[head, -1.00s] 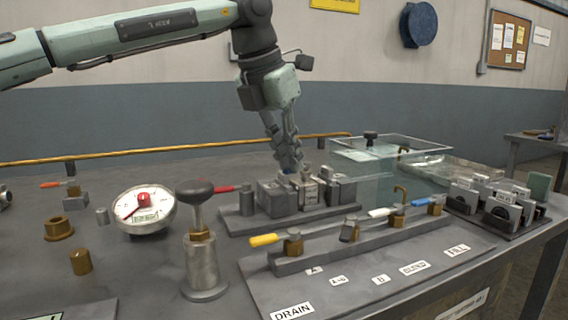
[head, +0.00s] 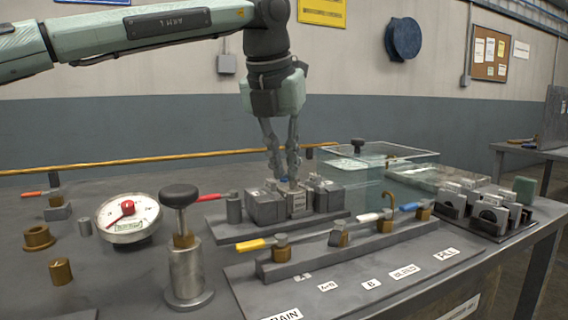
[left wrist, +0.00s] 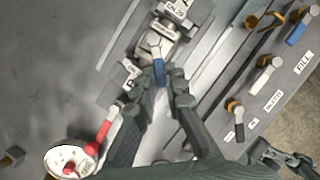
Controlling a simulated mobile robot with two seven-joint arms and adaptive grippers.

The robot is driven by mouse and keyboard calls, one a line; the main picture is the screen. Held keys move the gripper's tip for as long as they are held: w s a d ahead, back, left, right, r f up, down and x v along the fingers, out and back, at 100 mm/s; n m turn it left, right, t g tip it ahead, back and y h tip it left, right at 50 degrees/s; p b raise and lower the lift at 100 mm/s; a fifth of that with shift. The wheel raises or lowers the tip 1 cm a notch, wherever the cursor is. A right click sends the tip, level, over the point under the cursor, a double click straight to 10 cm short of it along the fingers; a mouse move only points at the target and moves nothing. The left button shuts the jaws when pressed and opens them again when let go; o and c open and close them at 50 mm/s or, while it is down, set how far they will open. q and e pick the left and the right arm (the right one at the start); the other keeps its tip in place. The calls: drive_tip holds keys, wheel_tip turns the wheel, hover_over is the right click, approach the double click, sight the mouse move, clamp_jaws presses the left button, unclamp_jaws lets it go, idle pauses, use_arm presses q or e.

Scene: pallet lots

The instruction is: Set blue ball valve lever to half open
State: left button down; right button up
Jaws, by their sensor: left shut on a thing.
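The blue valve lever (left wrist: 159,72) shows in the left wrist view, between the fingers of my left gripper (left wrist: 165,82). It points from the grey valve body (left wrist: 158,44) back toward the gripper. In the head view my left gripper (head: 283,179) reaches down onto the block row (head: 266,207), its fingers close together. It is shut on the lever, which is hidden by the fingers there. A second blue lever (head: 409,207) sits on the front manifold; it also shows in the left wrist view (left wrist: 297,33).
A red lever (head: 211,197) is at the row's left end. The front manifold (head: 300,262) carries yellow and white levers above labels such as BLEND and FILL. A black-knobbed plunger (head: 186,270) and a dial gauge (head: 128,217) stand left. A clear tank (head: 375,180) is behind.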

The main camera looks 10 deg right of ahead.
use_arm(q)
drive_tip(key=c, duration=1.6)
unclamp_jaws()
drive_tip(key=v, duration=1.2)
drive_tip(key=shift+s+f, duration=0.1)
